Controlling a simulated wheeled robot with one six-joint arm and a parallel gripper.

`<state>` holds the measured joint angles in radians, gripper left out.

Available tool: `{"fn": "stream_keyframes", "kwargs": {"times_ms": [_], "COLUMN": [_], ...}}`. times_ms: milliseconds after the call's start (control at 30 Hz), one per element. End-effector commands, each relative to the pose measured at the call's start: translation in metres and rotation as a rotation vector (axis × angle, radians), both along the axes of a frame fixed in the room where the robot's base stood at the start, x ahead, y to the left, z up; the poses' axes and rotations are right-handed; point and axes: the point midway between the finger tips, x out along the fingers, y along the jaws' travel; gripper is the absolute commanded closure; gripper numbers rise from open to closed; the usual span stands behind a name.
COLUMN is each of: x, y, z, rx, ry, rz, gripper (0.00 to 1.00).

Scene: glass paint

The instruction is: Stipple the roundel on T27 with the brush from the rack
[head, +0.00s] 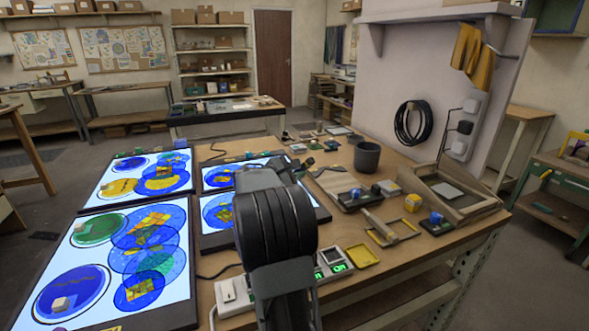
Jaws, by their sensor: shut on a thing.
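Lit glass panels lie on the table, with blue, green and yellow round pieces on them. The near left panel (187,295) holds a green roundel (98,229), a blue roundel (72,292) and overlapping blue discs with yellow pieces. No T27 mark is readable. My dark arm stands in front of the right-hand panels and hides part of them.
Right of my arm are a switch box with green displays (332,264), a yellow tray (361,255), a dark cup (367,157), a wooden sloped box (449,191) and small blocks. The upright wall panel (437,75) bounds the table's right side. Cables cross the table.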

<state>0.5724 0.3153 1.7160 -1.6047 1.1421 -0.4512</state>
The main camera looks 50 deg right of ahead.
Motion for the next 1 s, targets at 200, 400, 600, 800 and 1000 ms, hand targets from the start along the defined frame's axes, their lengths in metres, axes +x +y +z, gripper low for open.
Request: {"fn": "stream_keyframes", "kwargs": {"times_ms": [200, 400, 600, 800, 1000], "x": [0.028, 0.033, 0.017, 0.008, 0.007], "y": [0.022, 0.045, 0.064, 0.075, 0.076], "z": [-0.004, -0.008, -0.008, -0.007, -0.010], "rx": [0.001, 0.000, 0.000, 0.000, 0.000], "ry": [0.000, -0.004, -0.002, -0.002, -0.001], "rz": [0.002, -0.001, 0.000, 0.000, -0.001], "gripper": [1.00, 1.00, 1.00, 1.00, 1.00]}}
